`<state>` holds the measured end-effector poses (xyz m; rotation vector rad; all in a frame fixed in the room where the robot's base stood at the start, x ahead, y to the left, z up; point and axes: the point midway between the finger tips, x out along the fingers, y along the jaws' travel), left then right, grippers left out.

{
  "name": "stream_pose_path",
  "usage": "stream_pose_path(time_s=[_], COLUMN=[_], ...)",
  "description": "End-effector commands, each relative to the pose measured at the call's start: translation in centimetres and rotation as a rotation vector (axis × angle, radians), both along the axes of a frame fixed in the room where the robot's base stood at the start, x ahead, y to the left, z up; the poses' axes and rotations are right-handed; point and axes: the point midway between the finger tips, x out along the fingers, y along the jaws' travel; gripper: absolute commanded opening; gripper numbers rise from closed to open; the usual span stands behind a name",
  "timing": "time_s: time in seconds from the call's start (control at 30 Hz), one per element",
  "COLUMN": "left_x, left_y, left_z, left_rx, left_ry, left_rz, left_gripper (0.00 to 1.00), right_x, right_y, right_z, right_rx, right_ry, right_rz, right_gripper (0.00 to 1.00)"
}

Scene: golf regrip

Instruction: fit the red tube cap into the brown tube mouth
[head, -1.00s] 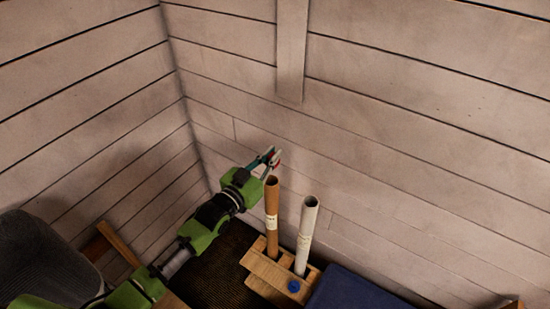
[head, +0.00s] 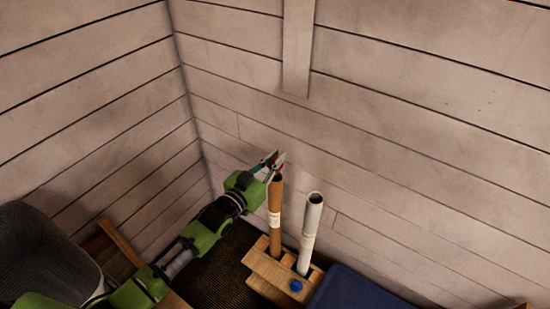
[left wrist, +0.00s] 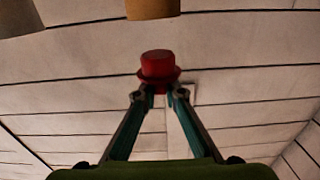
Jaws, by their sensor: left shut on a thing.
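The brown tube (head: 275,220) stands upright in a wooden rack, with its open dark mouth at the top. My left gripper (head: 277,160) is beside and slightly above that mouth in the head view. In the left wrist view, my left gripper (left wrist: 160,92) is shut on the red tube cap (left wrist: 158,66). The cap shows clear of the brown tube's end (left wrist: 152,8), which is at the top of that view. In the head view only a bit of red shows at the fingertips. My right gripper is not in view.
A white tube (head: 310,230) stands to the right of the brown one in the wooden rack (head: 268,280). A blue cap (head: 296,286) sits on the rack's front. A dark blue surface (head: 350,290) lies right of it. Plank walls rise close behind.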

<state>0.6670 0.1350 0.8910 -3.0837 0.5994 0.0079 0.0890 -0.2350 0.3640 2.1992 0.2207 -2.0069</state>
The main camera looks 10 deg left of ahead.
Motion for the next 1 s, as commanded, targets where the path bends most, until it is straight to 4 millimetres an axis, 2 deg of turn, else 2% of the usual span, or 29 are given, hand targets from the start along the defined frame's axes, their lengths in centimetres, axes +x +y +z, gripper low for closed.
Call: stream_pose_path(time_s=[0.03,0.27,1.0], left_x=[0.0,0.0,0.0], left_y=[0.0,0.0,0.0], left_z=[-0.9,-2.3,-2.3], left_rx=[0.0,0.0,0.001], left_ry=[-0.001,-0.001,0.0], left_rz=[0.0,0.0,0.0], left_gripper=[0.0,0.0,0.0], right_x=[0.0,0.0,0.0], right_y=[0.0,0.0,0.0], right_z=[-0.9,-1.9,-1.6], right_rx=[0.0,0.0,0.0], right_ry=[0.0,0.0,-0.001], right_rz=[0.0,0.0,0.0], right_gripper=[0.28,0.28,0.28])
